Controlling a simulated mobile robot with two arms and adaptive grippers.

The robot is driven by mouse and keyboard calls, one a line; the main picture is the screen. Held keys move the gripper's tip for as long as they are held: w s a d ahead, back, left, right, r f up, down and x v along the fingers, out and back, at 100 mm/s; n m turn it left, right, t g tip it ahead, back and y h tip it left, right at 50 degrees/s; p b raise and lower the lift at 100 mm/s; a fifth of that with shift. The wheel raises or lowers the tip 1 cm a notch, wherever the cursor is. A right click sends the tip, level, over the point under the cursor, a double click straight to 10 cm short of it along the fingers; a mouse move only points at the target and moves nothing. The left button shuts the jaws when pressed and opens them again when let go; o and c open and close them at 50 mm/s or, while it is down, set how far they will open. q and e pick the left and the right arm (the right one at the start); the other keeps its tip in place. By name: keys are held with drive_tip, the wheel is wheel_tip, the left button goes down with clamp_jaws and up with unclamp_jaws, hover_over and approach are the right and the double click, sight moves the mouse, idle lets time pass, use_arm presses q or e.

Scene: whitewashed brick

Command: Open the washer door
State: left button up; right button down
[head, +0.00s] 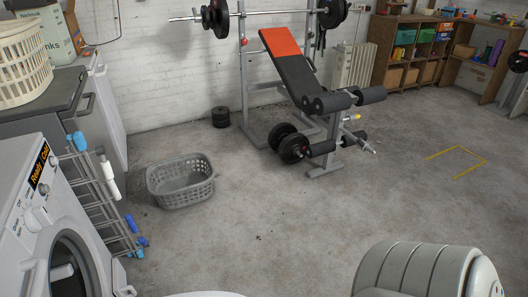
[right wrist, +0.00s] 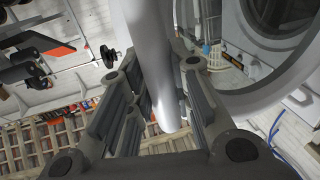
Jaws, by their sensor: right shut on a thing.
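The white washer (head: 45,215) stands at the lower left of the head view, its round front opening dark and uncovered at the bottom edge. In the right wrist view the washer front (right wrist: 236,58) is at the right. The washer door (right wrist: 240,104) shows there as a pale round rim, standing away from the front, so the door is at least partly open. My right gripper (right wrist: 152,75) is shut on a smooth white part of the door, which runs between its fingers. That gripper is not seen in the head view. My left gripper is in neither view.
A drying rack (head: 100,190) stands beside the washer. A grey laundry basket (head: 180,182) lies on the concrete floor beyond it. A weight bench (head: 300,80) is at the back. The middle and right of the floor are clear.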

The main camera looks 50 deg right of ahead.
drive_tip(key=shift+s+a, duration=0.25)
drive_tip(key=c, duration=1.3)
unclamp_jaws()
drive_tip(key=s+a, duration=0.2)
drive_tip(key=s, duration=0.9)
drive_tip(key=shift+s, duration=0.4)
